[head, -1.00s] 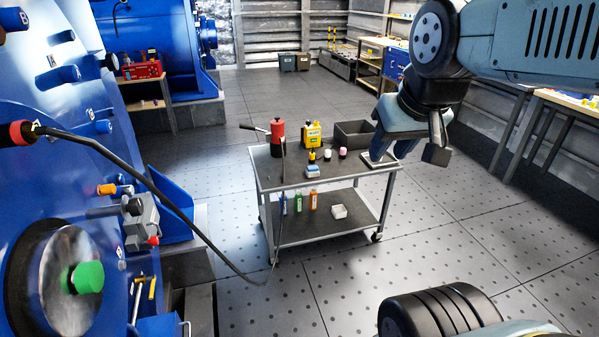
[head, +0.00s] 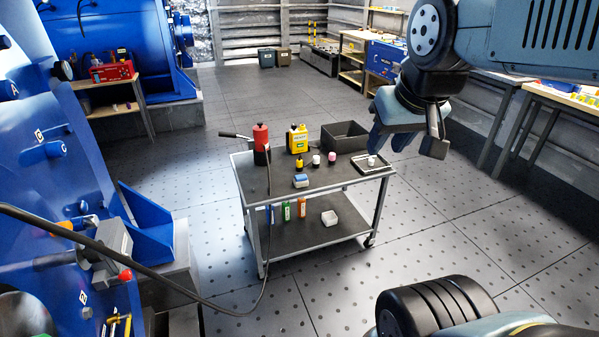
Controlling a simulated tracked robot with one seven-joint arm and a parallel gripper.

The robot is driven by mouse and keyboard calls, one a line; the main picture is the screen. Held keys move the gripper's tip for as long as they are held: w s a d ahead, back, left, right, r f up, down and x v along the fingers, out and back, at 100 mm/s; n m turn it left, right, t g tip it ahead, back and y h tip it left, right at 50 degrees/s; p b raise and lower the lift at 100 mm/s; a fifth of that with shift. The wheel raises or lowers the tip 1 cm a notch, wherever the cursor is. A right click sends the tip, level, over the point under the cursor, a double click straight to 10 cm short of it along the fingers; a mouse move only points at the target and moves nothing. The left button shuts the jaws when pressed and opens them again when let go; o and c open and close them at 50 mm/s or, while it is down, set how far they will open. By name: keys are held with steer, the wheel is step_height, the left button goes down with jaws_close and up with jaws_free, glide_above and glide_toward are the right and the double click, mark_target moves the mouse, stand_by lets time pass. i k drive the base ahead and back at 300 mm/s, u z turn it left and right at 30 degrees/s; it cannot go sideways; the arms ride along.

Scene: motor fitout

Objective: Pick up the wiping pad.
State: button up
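A small blue-and-white block (head: 301,181), which looks like the wiping pad, lies near the front edge of the cart's top (head: 335,184). My gripper (head: 407,145) hangs at the upper right of the picture, empty, with its fingers apart. In the picture it is to the right of the pad and above it, well apart from it. Nothing hides the pad.
The cart top also holds a red pump bottle (head: 261,145), a yellow jug (head: 298,139), small bottles, a dark bin (head: 345,136) and a tray (head: 374,168). A black hose (head: 200,296) hangs in front of the cart's left side. Floor to the right is clear.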

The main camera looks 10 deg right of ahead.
mark_target(301, 181)
steer(key=z, duration=0.05)
steer(key=i, duration=0.55)
steer(key=u, duration=0.1)
steer(key=k, duration=1.3)
steer(key=z, duration=0.35)
steer(key=i, duration=2)
steer(key=u, duration=0.6)
